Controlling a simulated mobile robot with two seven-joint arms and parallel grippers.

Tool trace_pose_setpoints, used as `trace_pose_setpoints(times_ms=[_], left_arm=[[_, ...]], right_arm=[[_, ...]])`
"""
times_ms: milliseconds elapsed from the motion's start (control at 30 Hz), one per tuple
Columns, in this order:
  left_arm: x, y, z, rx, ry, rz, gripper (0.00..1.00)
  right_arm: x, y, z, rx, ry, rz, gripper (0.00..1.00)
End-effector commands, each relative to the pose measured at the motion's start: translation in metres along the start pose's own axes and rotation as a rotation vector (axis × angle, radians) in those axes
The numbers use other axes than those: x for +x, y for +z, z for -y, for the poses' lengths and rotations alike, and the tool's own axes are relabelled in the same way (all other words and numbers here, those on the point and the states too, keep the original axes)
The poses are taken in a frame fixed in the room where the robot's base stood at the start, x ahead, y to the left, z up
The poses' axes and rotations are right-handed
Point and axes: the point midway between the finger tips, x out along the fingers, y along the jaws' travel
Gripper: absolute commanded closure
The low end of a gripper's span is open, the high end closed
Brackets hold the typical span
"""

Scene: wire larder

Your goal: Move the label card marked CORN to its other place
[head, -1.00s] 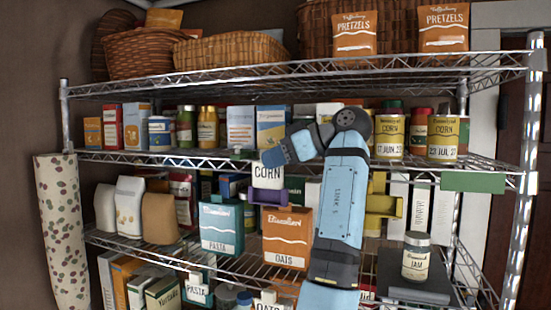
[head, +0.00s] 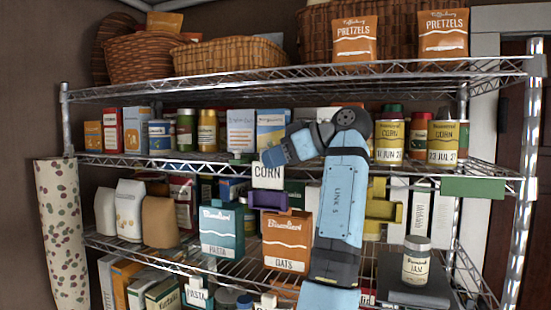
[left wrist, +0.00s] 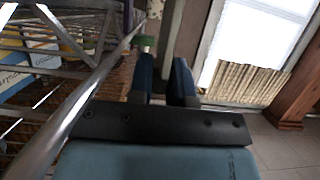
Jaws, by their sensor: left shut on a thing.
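The white card marked CORN (head: 267,178) hangs upright in the head view. My left gripper (head: 268,159) reaches in from the right and is shut on the card near its top. The card stands just above a purple clip-like holder (head: 267,201); whether its lower edge still touches it I cannot tell. A yellow holder (head: 382,208) to the right shows no card. In the left wrist view my gripper's two dark fingers (left wrist: 164,72) are close together, and the card is not clearly seen there. My right gripper is not in view.
Wire shelves (head: 180,159) carry jars, cans and boxes close behind the gripper. An orange OATS box (head: 288,240) and a teal PASTA box (head: 222,231) stand below the card. A green plate (head: 473,188) is on the shelf edge at right. A JAM jar (head: 416,262) stands lower right.

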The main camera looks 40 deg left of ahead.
Motion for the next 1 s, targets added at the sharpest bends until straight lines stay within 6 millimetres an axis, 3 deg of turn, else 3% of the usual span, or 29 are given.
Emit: trace_pose_setpoints(times_ms=[1000], left_arm=[[0.004,0.011,0.0,0.0,0.0,0.0,1.0]], right_arm=[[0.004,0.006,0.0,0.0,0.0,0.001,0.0]])
